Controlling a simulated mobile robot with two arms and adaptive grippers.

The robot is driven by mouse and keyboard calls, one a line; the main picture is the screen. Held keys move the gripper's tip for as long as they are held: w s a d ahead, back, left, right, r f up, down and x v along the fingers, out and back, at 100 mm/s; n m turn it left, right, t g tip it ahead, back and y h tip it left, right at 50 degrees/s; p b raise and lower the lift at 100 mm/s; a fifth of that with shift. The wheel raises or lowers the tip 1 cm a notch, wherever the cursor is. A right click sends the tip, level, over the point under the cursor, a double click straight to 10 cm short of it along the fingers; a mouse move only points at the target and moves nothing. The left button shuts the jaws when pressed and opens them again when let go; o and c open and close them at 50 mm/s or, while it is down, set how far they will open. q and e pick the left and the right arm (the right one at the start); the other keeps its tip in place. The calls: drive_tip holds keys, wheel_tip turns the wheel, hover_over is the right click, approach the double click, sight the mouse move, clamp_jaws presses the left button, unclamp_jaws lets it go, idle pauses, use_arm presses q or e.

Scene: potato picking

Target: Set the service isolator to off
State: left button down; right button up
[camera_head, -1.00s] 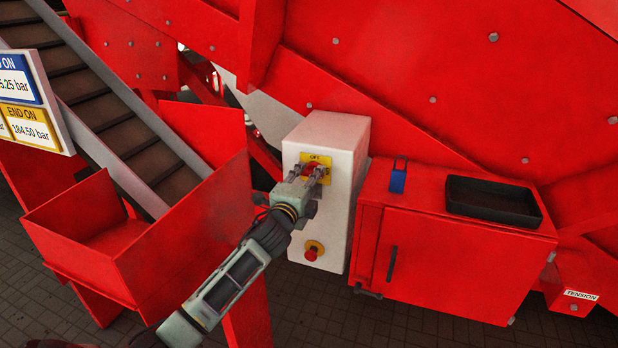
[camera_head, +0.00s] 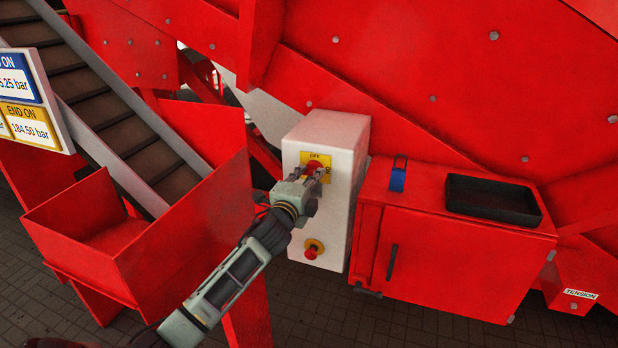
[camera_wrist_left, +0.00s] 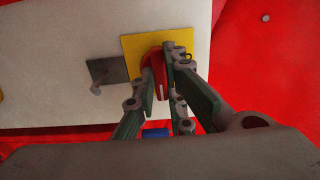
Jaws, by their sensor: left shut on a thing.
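The service isolator is a red rotary handle (camera_head: 314,166) on a yellow plate (camera_head: 306,157) marked OFF at its top. It sits on the upper front of a white box (camera_head: 338,215). My left gripper (camera_head: 311,171) is at the handle, shut on it. In the left wrist view the red handle (camera_wrist_left: 158,76) lies between the fingers of my left gripper (camera_wrist_left: 162,75), in front of the yellow plate (camera_wrist_left: 135,48). The fingers hide part of the handle, so I cannot tell exactly where it points. My right gripper is not in view.
A red button on a yellow base (camera_head: 311,250) is lower on the white box. A red cabinet (camera_head: 450,262) stands to the right, with a blue padlock (camera_head: 398,178) and a black tray (camera_head: 490,219) on top. A red hopper (camera_head: 130,262) is at the left.

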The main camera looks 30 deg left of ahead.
use_arm(q)
drive_tip(key=shift+n, duration=0.3)
drive_tip(key=n+p, duration=0.1)
drive_tip(key=n, duration=0.3)
drive_tip(key=n+p, duration=0.1)
drive_tip(key=n, duration=0.4)
drive_tip(key=shift+p, duration=0.3)
drive_tip(key=n+p, duration=0.1)
drive_tip(key=n, duration=0.4)
drive_tip(key=shift+n+p, duration=0.65)
drive_tip(key=shift+n, duration=0.85)
drive_tip(key=shift+f+n, duration=0.1)
drive_tip(key=shift+n, duration=0.2)
drive_tip(key=c, duration=1.8)
unclamp_jaws()
